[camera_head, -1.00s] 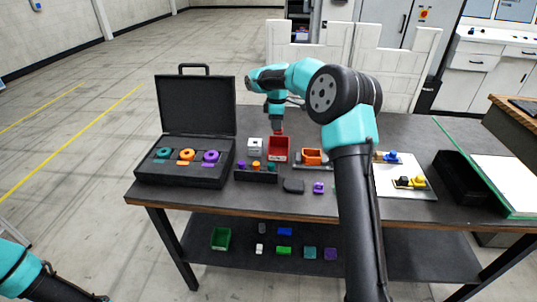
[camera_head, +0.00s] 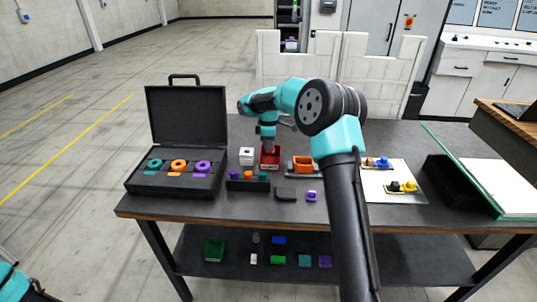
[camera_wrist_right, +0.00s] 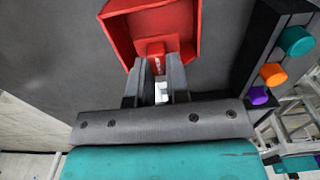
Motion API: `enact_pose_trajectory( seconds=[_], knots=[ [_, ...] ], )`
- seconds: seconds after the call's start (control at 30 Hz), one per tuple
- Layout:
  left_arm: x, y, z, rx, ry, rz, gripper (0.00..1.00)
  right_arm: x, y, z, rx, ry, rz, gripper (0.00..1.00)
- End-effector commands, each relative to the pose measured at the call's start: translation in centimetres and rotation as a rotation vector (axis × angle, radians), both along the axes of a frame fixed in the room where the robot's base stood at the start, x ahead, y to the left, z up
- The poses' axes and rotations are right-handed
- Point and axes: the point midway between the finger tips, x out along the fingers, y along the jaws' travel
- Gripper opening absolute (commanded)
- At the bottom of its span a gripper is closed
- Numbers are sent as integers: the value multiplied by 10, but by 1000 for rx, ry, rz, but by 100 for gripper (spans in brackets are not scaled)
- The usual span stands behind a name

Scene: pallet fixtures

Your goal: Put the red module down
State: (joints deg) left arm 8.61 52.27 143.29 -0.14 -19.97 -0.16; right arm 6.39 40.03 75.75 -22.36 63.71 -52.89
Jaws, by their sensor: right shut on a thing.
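My right gripper (camera_head: 268,149) points down over the open red bin (camera_head: 270,165) on the table. In the right wrist view my right gripper (camera_wrist_right: 157,70) is shut on the red module (camera_wrist_right: 155,47), a small block between the fingertips. The red bin's wall (camera_wrist_right: 116,36) surrounds the module on several sides in that view, so the module is at or inside the bin's opening. I cannot tell whether it touches the bin's floor. In the head view the module is hidden. My left gripper is out of view; only part of its arm shows at lower left.
A white block (camera_head: 246,156) stands just left of the bin, and an orange bin (camera_head: 302,164) is to its right. A dark rack (camera_head: 247,185) with coloured pegs sits in front. An open black case (camera_head: 175,187) holds coloured rings at left.

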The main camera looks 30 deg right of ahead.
Motion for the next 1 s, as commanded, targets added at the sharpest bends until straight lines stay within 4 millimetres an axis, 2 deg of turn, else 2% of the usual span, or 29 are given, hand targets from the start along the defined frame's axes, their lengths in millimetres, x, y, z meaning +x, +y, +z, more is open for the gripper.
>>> enact_pose_trajectory(
  seconds=[0.4,0.83,0.87,1.0],
  knots=[
    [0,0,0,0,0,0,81,0,0,-48,0,1,0,0],
    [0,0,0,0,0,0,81,0,0,-53,0,1,0,0],
    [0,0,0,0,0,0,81,0,0,-53,0,1,0,18],
    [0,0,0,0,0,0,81,0,0,-52,1,1,0,31]
  ],
)
